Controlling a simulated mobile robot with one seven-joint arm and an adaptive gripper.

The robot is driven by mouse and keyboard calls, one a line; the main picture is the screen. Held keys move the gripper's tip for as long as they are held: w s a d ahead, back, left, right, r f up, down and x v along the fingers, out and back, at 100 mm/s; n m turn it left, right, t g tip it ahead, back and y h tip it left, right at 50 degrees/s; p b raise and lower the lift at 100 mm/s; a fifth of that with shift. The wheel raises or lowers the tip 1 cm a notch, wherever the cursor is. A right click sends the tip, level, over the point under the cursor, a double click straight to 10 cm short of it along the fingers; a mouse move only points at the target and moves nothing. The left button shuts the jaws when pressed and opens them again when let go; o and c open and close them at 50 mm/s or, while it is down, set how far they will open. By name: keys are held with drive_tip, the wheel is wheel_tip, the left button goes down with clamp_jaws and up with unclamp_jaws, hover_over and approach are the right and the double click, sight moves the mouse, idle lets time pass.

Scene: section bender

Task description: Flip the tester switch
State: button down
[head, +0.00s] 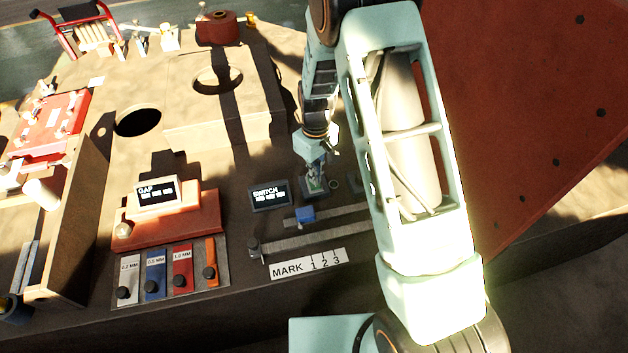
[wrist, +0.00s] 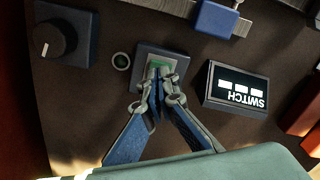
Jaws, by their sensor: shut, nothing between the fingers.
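The tester switch (wrist: 144,53) is a dark square plate with a green centre, in the upper middle of the wrist view. My gripper (wrist: 157,82) is shut and empty, its fingertips over the lower part of the green centre. They cover part of the switch; I cannot tell whether they touch it. In the head view my gripper (head: 316,181) points down at the switch (head: 313,191), which is mostly hidden. A dark display marked SWITCH (head: 270,195) stands beside it, with three white blocks lit; it shows upside down in the wrist view (wrist: 237,88).
A blue slider block (head: 304,214) on a rail lies in front. An orange GAP stand (head: 165,222) and coloured gauge strips (head: 154,277) stand to the left.

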drive_tip(key=shift+f+b, duration=0.9)
drive_tip(key=shift+f, duration=0.2)
idle(1.0)
drive_tip(key=shift+r, duration=0.1)
drive_tip(key=shift+r+p, duration=1.95)
drive_tip(key=shift+r, duration=1.45)
drive_tip(key=shift+r, duration=0.1)
